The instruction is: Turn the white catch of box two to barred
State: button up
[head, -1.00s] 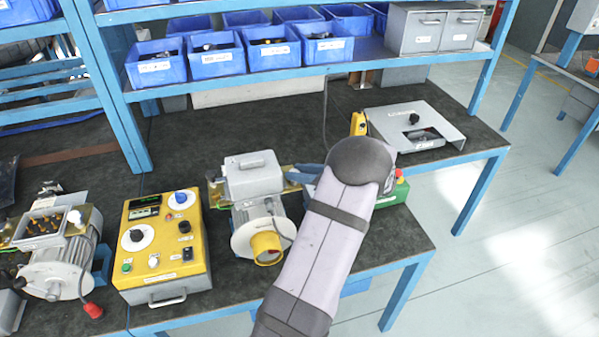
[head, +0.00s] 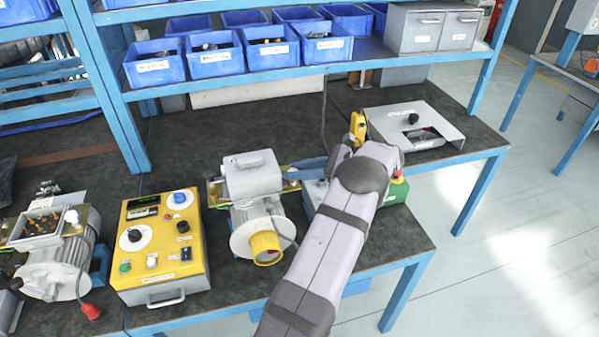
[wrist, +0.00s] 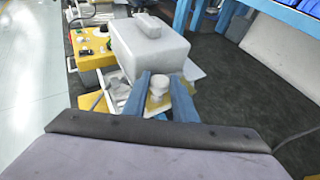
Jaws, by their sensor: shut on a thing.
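The grey box with a closed lid (head: 250,178) sits on the middle motor, and I take it to be box two. It also shows in the wrist view as a large grey block (wrist: 150,48). My gripper (head: 297,176) reaches in from the right at the box's side. In the wrist view its blue fingers (wrist: 160,88) are shut on the small white catch (wrist: 158,84), beside the box wall. The fingers hide the catch's sides, and any marks for its position cannot be read. In the head view the catch is hidden.
A yellow control box (head: 160,245) stands to the left, and another motor with an open terminal box (head: 45,222) is at far left. A green-and-grey unit with a red button (head: 396,188) lies behind my arm. A grey stand (head: 440,122) is at right. Blue bins (head: 272,55) line the shelf.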

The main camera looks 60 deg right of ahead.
jog(key=shift+w+d+r+n+g+y+b, duration=0.1)
jog(key=shift+n+g+y+b, duration=0.1)
jog(key=shift+n+y, duration=0.4)
jog(key=shift+d+n+g+y+b, duration=0.1)
jog(key=shift+n+y+b, duration=0.05)
jog(key=shift+n+y, duration=0.45)
jog(key=o, duration=0.8)
jog(key=shift+a, duration=0.1)
jog(key=shift+c, duration=0.2)
notch_tip(320, 180, up, 10)
jog(key=b, duration=0.2)
